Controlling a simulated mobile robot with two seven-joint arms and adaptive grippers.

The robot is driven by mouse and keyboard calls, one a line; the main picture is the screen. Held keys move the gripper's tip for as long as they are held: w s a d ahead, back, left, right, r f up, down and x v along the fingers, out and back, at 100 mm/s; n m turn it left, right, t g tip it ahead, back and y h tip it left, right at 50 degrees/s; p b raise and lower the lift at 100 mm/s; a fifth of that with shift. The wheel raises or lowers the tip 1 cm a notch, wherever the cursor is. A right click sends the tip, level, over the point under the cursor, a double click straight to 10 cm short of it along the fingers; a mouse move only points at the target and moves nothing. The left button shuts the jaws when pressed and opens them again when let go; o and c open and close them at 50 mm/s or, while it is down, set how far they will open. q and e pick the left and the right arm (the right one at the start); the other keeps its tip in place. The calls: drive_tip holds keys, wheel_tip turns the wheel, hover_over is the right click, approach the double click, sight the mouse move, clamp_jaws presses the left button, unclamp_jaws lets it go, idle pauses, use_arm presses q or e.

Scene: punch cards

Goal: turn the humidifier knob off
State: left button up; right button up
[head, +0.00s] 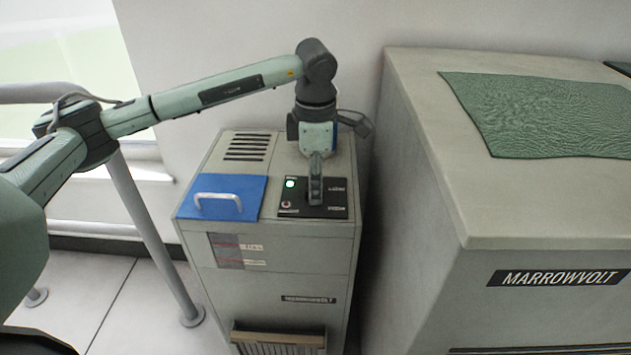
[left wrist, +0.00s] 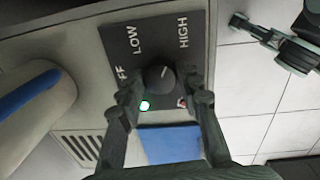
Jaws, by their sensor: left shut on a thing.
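The humidifier (head: 270,275) is a grey cabinet with a black control panel (head: 335,205) on top. In the left wrist view the round dark knob (left wrist: 158,80) stands on this panel (left wrist: 120,40), among the words OFF, LOW and HIGH. A short pale mark on the knob points up and right in that view, between LOW and HIGH. A green light (left wrist: 145,105) is lit beside it. My left gripper (head: 315,190) points down at the panel and is shut on the knob, which it hides in the head view.
A blue lid with a white handle (head: 218,200) lies left of the panel. A slotted vent (head: 248,146) is behind it. A large grey cabinet (head: 425,150) with a green mat (head: 540,112) stands close on the right. A grey rail (head: 150,220) stands left.

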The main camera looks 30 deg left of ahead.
use_arm(q)
drive_tip(key=shift+c, duration=0.6)
